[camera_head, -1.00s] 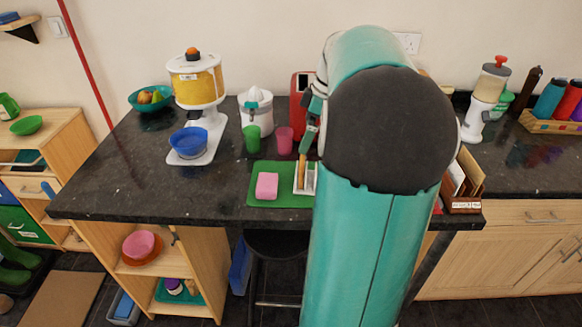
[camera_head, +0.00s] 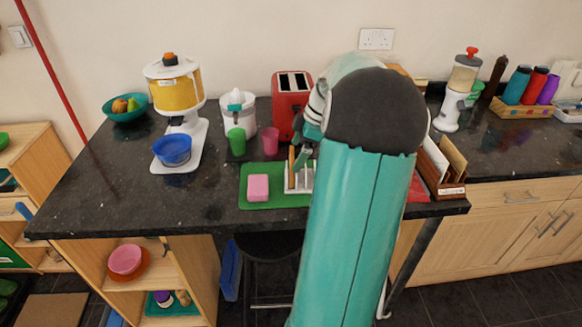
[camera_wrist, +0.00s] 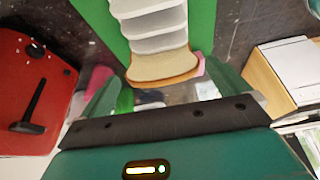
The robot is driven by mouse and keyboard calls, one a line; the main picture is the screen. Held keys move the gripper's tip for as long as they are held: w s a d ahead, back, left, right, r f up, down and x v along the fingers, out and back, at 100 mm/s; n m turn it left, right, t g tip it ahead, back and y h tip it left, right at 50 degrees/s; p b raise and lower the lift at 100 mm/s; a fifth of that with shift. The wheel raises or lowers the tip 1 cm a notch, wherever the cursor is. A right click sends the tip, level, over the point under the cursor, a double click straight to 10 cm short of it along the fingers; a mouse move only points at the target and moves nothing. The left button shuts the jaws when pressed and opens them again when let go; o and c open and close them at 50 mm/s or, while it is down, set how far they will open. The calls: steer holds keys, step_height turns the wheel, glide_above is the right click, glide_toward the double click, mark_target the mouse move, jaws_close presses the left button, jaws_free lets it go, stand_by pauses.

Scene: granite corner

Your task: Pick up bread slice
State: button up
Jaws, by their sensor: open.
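My gripper (camera_wrist: 165,88) is open, with a teal finger to each side of the slice. It is close to the slice, but I cannot tell whether the slice is between the fingertips or just beyond them. In the head view my arm partly covers my gripper (camera_head: 304,156).
A red toaster (camera_head: 291,101) stands just behind the rack. A pink block (camera_head: 258,187) lies on the mat; green (camera_head: 237,141) and pink (camera_head: 270,139) cups stand behind it. A wooden file holder (camera_head: 443,165) is at the right. The dark counter's left front is clear.

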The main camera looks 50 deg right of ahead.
steer(key=shift+x, duration=3)
steer(key=shift+w+a, duration=0.1)
steer(key=shift+a, duration=0.05)
steer(key=shift+c, duration=0.2)
steer(key=shift+r, duration=0.1)
steer(key=c, duration=0.6)
